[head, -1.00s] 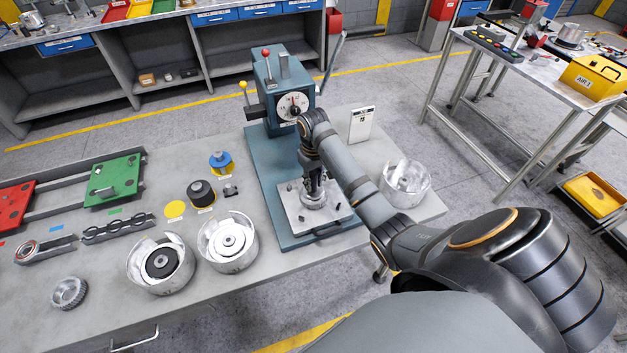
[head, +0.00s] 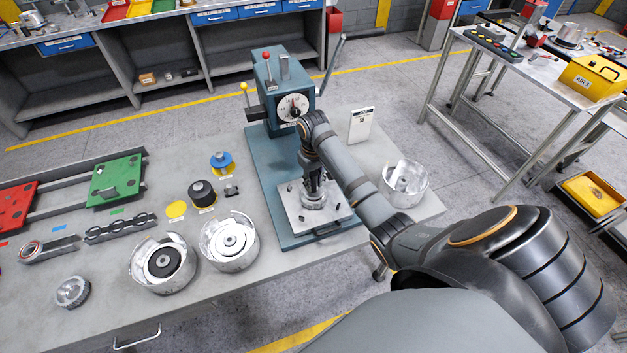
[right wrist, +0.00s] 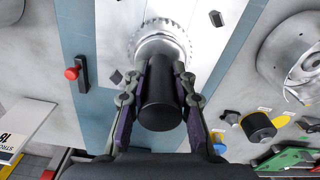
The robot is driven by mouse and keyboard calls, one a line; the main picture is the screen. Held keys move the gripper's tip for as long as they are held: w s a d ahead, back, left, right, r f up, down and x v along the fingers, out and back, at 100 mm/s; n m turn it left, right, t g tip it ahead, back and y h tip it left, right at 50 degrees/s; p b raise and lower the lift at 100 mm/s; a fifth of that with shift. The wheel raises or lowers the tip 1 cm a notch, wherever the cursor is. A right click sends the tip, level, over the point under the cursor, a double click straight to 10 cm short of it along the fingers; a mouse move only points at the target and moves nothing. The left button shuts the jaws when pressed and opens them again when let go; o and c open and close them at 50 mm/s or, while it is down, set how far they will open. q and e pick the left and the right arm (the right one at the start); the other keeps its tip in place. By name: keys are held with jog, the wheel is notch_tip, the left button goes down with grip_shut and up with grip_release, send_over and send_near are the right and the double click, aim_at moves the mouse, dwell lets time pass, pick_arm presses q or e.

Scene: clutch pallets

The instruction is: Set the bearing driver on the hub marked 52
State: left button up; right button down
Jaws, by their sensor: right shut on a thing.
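My right gripper (head: 314,184) is over the press plate, shut on a black cylinder, the bearing driver (right wrist: 160,101), which also shows between the fingers in the right wrist view (right wrist: 160,154). A silver toothed hub (right wrist: 162,36) sits on the plate just past the driver's end. In the head view the hub (head: 313,202) is directly below the fingers. I cannot tell whether driver and hub touch, and no 52 is readable. My left gripper is not in view.
The teal press (head: 283,95) stands behind the plate. A white card (head: 361,125) and a silver housing (head: 405,183) are to its right. Black (head: 202,192) and blue (head: 221,162) capped pieces, a yellow disc (head: 176,210) and two more housings (head: 229,241) are to its left.

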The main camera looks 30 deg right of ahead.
jog(key=shift+f+p, duration=0.2)
jog(key=shift+p, duration=0.2)
dwell(0.3)
jog(key=c, duration=1)
grip_release()
jog(key=shift+c, duration=0.2)
jog(key=shift+r, duration=0.1)
notch_tip(320, 180, up, 3)
jog(key=p, duration=0.3)
jog(key=shift+f, duration=0.2)
jog(key=shift+r, duration=3.1)
